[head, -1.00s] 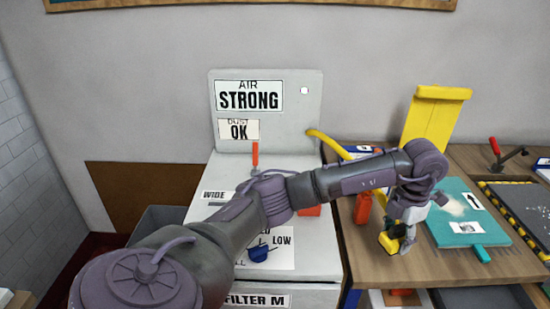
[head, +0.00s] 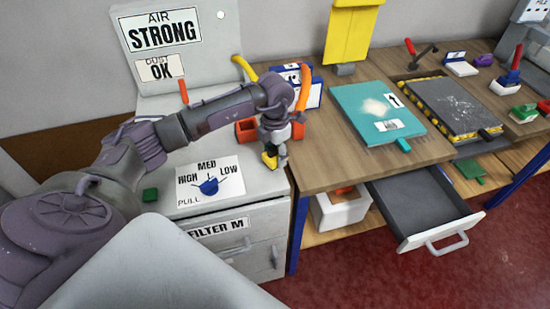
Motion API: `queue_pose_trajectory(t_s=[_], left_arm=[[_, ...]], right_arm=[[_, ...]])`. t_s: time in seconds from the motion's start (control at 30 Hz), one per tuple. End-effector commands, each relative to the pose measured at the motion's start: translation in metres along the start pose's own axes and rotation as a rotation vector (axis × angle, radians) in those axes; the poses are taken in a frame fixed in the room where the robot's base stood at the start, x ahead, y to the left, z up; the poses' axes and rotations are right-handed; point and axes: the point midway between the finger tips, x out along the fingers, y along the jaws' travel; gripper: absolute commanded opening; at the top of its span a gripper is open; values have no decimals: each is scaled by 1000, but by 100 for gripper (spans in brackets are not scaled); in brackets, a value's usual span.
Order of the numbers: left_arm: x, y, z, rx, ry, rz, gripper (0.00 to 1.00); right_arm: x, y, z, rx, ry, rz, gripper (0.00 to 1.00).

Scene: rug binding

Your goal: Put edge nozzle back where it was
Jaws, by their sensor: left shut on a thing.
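My left gripper (head: 274,163) is shut on a small yellow and dark piece (head: 269,160), mostly hidden by the fingers. It may be the edge nozzle, but I cannot make out its shape. The gripper points down by the right edge of the grey machine's top (head: 236,190), close to the wooden bench. A yellow hose (head: 244,68) comes from behind the machine, and my arm hides part of its run. A blue dial (head: 209,187) sits on the machine's HIGH, MED, LOW plate. My right gripper is not in view.
Red-orange blocks (head: 246,131) stand beside the gripper. A teal board (head: 365,110) lies on the bench (head: 318,172), with a dark striped-edge tray (head: 452,105) to its right. An open drawer (head: 420,205) juts out below. A small green block (head: 150,195) lies on the machine.

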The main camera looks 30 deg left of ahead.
Motion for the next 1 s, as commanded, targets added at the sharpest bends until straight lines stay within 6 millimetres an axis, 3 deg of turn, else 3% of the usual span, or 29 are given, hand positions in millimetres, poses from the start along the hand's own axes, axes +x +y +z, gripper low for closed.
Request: queue_pose_trajectory(t_s=[0.2,0.6,0.63,0.77,1.0], left_arm=[[28,-1,0,0,2,-1,24],[36,-1,0,1,1,0,24],[35,-1,0,1,2,0,55],[35,-1,0,1,2,0,77],[35,-1,0,1,2,0,77]], right_arm=[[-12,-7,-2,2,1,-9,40],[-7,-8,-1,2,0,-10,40],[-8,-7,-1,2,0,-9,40],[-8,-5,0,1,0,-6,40],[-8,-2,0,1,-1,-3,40]])
